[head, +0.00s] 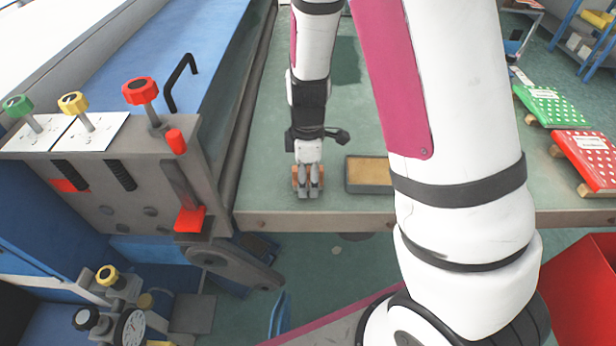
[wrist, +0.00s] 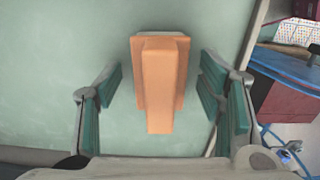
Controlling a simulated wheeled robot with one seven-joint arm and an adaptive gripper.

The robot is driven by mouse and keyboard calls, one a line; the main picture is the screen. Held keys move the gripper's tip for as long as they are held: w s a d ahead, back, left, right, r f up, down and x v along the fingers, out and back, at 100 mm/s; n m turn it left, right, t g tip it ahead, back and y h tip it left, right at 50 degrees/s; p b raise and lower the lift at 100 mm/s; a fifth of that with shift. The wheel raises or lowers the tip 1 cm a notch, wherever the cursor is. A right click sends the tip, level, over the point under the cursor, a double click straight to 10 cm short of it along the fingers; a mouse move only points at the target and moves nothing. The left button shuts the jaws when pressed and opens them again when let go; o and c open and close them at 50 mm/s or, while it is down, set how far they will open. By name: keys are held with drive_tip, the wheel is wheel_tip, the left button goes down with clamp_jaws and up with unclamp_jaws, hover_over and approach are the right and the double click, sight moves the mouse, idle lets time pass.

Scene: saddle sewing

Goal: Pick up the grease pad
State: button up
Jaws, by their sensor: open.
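My gripper (head: 308,188) points down over the front part of the green table, left of a shallow tray. In the wrist view my gripper (wrist: 160,112) is open, with a teal-padded finger on each side. An orange block with a raised ridge (wrist: 160,85), likely the grease pad, lies between the fingers, with a gap on both sides. In the head view only small orange-brown edges of it (head: 295,178) show behind the fingers; the rest is hidden.
The tray (head: 368,188) with a tan inside stands right of my gripper. A grey machine with coloured knobs (head: 140,90) stands at the left. Green (head: 550,105) and red (head: 585,158) dotted items lie at the right. The table's front edge (head: 300,220) is close.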

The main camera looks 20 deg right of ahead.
sight(309, 169)
drive_tip(key=shift+c, duration=0.6)
drive_tip(key=c, duration=1.2)
drive_tip(key=shift+o, duration=0.2)
drive_tip(key=shift+r, duration=0.85)
wheel_tip(309, 169, up, 2)
drive_tip(key=shift+s+d+b, duration=0.1)
drive_tip(key=shift+s+b, duration=0.05)
drive_tip(key=shift+b, duration=0.15)
drive_tip(key=s+d+r+p, duration=0.1)
drive_tip(key=s+d+p, duration=0.2)
drive_tip(key=s, duration=1.1)
drive_tip(key=shift+s+d+r, duration=0.15)
drive_tip(key=shift+s+d, duration=0.1)
drive_tip(key=shift+d, duration=1.2)
